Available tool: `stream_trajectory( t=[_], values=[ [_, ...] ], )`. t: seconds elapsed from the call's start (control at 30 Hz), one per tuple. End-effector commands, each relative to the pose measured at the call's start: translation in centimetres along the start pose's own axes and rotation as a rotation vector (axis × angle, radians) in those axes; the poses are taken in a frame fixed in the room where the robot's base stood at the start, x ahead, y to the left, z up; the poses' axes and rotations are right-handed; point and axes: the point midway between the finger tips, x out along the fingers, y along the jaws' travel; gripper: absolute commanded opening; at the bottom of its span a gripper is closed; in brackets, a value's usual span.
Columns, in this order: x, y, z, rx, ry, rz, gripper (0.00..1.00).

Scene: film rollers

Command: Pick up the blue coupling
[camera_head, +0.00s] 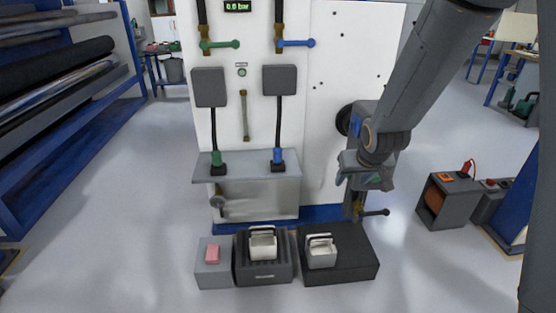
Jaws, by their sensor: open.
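The blue coupling (277,156) is at the lower end of a black hose. It stands upright in a dark socket on the grey metal shelf (240,180) of the white panel. A green coupling (217,159) stands in a similar socket to its left. My gripper (352,181) is open, to the right of the shelf and slightly lower in the picture than the blue coupling. It is clear of both couplings. Its fingers are small here, and I see nothing held between them.
Blue-handled (297,43) and green-handled (221,44) valves are high on the panel. A dark-handled valve (374,212) is just below my gripper. Boxes with pale handled items (263,243) stand on the floor in front. A blue rack (100,125) is at left; open floor lies between.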

Motion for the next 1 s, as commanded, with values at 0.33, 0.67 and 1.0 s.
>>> stream_trajectory(
  t=[0.33,0.67,1.0],
  values=[
    [14.8,-6.5,-12.0,-0.118,0.472,-0.129,0.52],
    [22.5,-14.7,-15.8,-0.176,0.877,-0.330,0.52],
    [23.9,-17.5,-16.2,-0.183,1.012,-0.413,0.52]
  ],
)
